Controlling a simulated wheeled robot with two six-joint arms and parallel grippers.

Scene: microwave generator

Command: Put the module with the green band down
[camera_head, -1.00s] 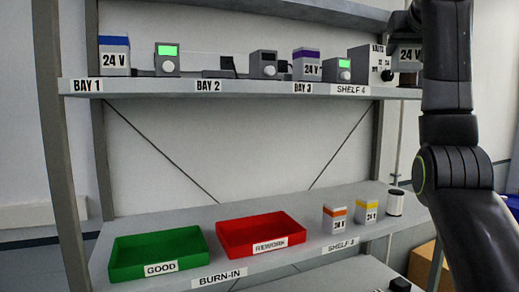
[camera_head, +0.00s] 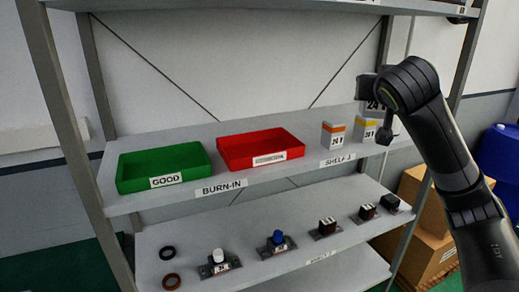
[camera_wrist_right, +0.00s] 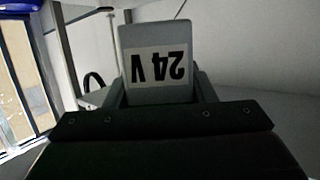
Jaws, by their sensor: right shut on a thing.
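My right gripper (camera_wrist_right: 159,90) is shut on a pale module (camera_wrist_right: 157,62) with a 24 V label, upside down in the wrist view. In the head view this held module (camera_head: 374,106) shows partly behind my right arm, close to the yellow-banded module; its band colour cannot be seen. The middle shelf (camera_head: 290,180) has a module with an orange band (camera_head: 333,134) and one with a yellow band (camera_head: 366,130), both upright. Whether the held module touches the shelf cannot be told. My left gripper is not in view.
A green GOOD tray (camera_head: 162,165) and a red REWORK tray (camera_head: 262,148) stand empty on the middle shelf. The lower shelf (camera_head: 200,245) has several small parts and two rings. Boxes (camera_head: 425,245) and a blue barrel (camera_head: 500,150) stand at right.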

